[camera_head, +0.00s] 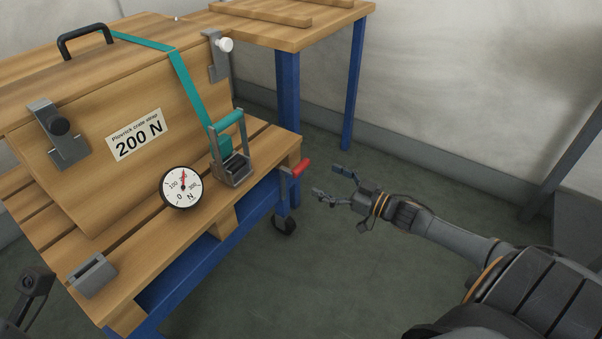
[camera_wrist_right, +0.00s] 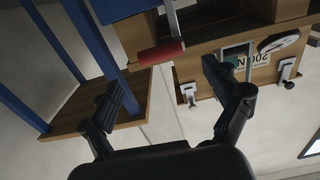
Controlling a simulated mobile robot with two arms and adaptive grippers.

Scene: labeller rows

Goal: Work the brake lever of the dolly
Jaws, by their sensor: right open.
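The brake lever is a grey bar with a red grip (camera_head: 301,167) at the right corner of the blue-framed dolly (camera_head: 258,205). It sticks out to the right above a black caster. In the right wrist view the red grip (camera_wrist_right: 161,53) lies just beyond the fingertips, between their lines. My right gripper (camera_head: 330,181) is open and empty, a short way to the right of the grip and apart from it. Its spread fingers also show in the wrist view (camera_wrist_right: 164,82). A dark part of my left arm (camera_head: 33,288) shows at the lower left edge; its jaw state is unclear.
The slatted dolly top carries a wooden crate (camera_head: 75,175) with a teal strap (camera_head: 188,83), a ratchet (camera_head: 233,160) and a round gauge (camera_head: 181,188). A wooden table (camera_head: 290,38) with blue legs stands behind. The floor right of the dolly is clear.

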